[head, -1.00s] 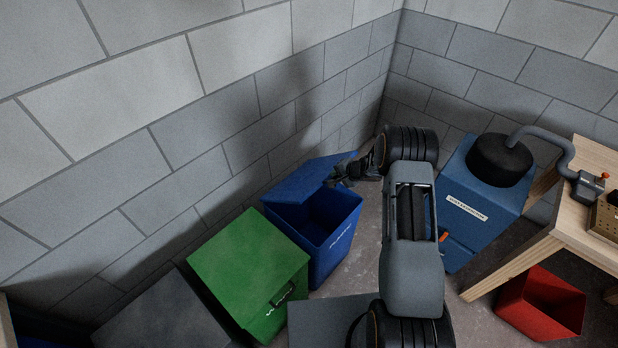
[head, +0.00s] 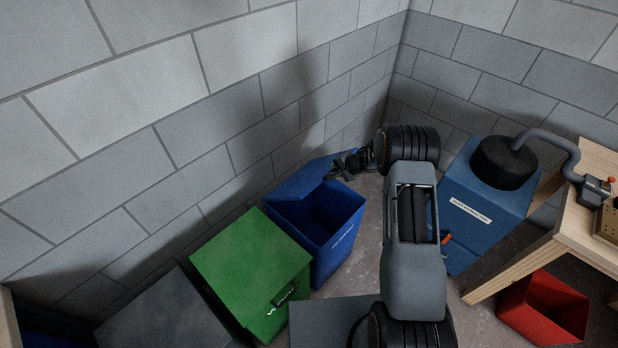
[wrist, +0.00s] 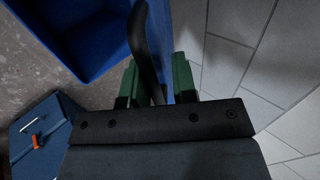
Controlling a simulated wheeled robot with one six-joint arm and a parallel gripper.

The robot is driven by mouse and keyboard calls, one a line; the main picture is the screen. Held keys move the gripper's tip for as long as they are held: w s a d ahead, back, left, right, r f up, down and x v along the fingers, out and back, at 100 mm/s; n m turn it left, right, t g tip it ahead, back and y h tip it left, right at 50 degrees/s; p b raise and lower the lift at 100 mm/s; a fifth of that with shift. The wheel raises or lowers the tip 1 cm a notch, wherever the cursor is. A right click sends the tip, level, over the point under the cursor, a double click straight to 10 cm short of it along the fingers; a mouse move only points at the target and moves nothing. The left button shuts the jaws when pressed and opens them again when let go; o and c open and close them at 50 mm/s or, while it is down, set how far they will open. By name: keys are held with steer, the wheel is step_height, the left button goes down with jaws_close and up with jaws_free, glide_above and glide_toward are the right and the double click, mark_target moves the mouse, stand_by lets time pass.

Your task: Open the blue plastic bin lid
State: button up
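The blue plastic bin (head: 345,232) stands by the left wall with its dark inside showing. Its blue lid (head: 300,180) is raised and tilted up toward the wall. My gripper (head: 342,167) is at the lid's far edge, small and dark in the head view. In the wrist view my gripper (wrist: 154,82) has its two green fingers apart. A curved black handle (wrist: 147,45) runs between them, and I see no clear grip on it. The blue lid (wrist: 166,28) lies behind the handle, and the open bin (wrist: 85,40) is at upper left.
A green bin (head: 250,265) with a shut lid stands close in front of the blue bin. A blue cabinet (head: 480,215) is right of my arm. The block wall (head: 230,100) is close behind the lid.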

steer(key=v, duration=0.8)
stand_by(0.4)
stand_by(0.9)
